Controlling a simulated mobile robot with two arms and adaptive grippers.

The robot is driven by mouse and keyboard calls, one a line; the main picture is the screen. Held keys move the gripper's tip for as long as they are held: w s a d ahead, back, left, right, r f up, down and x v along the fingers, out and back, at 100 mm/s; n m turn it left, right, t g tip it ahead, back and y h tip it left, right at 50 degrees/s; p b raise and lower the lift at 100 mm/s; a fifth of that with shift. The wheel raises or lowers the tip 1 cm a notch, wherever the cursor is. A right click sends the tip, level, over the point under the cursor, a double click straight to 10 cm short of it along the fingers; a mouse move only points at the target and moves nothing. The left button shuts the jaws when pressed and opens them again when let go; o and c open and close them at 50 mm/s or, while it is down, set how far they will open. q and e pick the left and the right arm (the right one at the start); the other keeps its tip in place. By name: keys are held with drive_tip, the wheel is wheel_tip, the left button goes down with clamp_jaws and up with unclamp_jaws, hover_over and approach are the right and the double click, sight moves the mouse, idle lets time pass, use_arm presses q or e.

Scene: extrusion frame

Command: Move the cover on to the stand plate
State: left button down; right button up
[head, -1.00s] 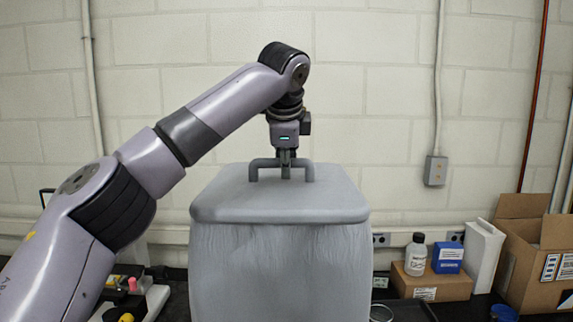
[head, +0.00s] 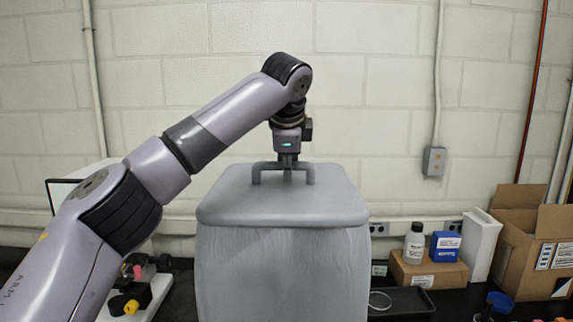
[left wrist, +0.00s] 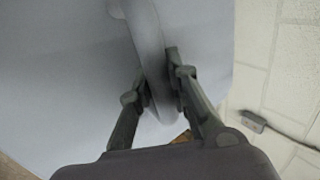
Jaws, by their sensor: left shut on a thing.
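The cover (head: 280,205) is a large grey box-shaped piece with a flat rounded top and draped-looking sides, upright in the middle of the head view. A bar handle (head: 257,174) stands on its top. My left gripper (head: 287,163) comes down from above and is shut on the middle of this handle. In the left wrist view, the two fingers (left wrist: 157,83) sit on either side of the handle (left wrist: 146,35), above the cover's pale top (left wrist: 60,70). The cover's lower edge is out of view. I cannot make out the stand plate. My right gripper is not in view.
At the right on the dark bench are a black tray (head: 408,303), a white bottle (head: 414,243), a blue box (head: 445,247), a low brown carton (head: 428,273) and an open cardboard box (head: 535,245). Equipment with a yellow knob (head: 130,307) stands at the left. A block wall is behind.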

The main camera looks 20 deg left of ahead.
use_arm(q)
drive_tip(key=c, duration=1.8)
unclamp_jaws()
drive_tip(key=shift+w, duration=0.2)
drive_tip(key=shift+c, duration=0.2)
drive_tip(key=o, duration=0.4)
drive_tip(key=shift+s, duration=0.2)
drive_tip(key=v, duration=1.2)
drive_tip(key=shift+r, duration=0.1)
drive_tip(key=v, duration=1)
drive_tip(key=shift+w, duration=0.1)
